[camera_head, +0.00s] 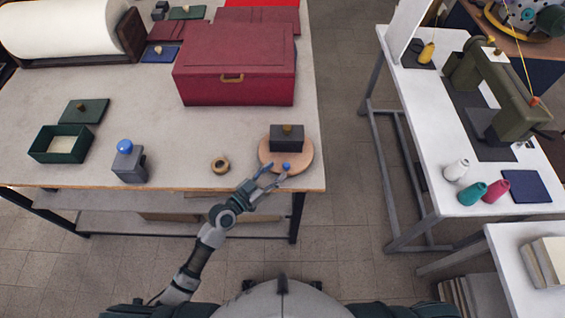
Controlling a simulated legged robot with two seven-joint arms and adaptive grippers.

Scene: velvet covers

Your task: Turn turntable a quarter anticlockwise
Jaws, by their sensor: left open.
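The turntable (306,158) is a round, light wooden disc near the front right corner of the grey worktable. A dark grey box (287,141) with a small brass knob on top stands on its far half. A small blue knob (286,167) shows at the disc's front edge. My left gripper (276,172) reaches in from the left at the disc's front left edge. Its fingers are open, and the blue knob is at or between the fingertips; I cannot tell whether they touch it. My right gripper does not show.
A tape roll (220,165) and a grey bottle with a blue cap (130,163) stand left of the turntable. A large red box (237,68) is behind it. An open green box (61,143) is further left. A sewing table (436,187) stands right, across a floor gap.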

